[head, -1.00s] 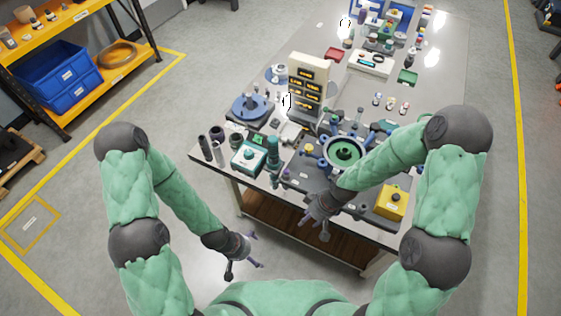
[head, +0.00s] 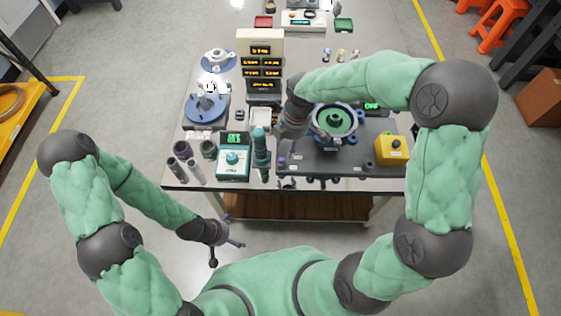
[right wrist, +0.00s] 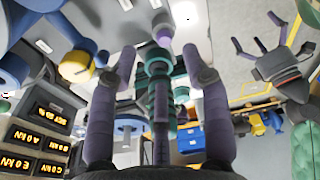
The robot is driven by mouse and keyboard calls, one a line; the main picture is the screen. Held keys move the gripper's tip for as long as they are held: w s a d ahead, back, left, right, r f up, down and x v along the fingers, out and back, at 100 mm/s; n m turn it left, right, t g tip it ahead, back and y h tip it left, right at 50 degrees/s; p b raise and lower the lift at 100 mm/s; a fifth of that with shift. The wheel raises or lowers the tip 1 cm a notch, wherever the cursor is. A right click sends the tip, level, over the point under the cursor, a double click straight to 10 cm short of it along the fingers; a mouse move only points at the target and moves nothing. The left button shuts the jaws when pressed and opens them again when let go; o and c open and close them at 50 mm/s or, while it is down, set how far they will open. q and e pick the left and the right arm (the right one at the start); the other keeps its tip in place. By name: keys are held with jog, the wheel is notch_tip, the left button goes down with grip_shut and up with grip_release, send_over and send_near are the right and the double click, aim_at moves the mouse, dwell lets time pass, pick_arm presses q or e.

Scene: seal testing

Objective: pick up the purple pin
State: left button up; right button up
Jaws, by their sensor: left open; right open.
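A small purple piece (right wrist: 165,36), which looks like the purple pin, shows beyond my right fingertips in the right wrist view. It is at the end of a pale shaft in line with a teal column, and I cannot tell if they touch. In the head view I cannot single it out for sure. My right gripper (right wrist: 160,70) is open, its fingers on either side of the teal column (right wrist: 160,95) in that view. The head view shows the teal column (head: 261,150) left of my right wrist, fingers mostly hidden. My left gripper (head: 229,244) is open and empty in front of the table.
A teal-topped device (head: 233,161) and dark cylinders (head: 181,165) stand left of the column. A display tower (head: 259,65) stands behind. A round green-centred fixture (head: 335,121) and a yellow box (head: 392,150) are on the right. The floor before the table is clear.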

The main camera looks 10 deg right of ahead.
aim_at(282, 159)
jog(key=f+b, duration=0.1)
jog(key=f, duration=0.1)
jog(key=a+f+b, duration=0.1)
jog(key=f, duration=0.1)
jog(key=a+f+b, duration=0.1)
jog(key=f, duration=0.1)
jog(key=shift+f, duration=0.8)
grip_shut()
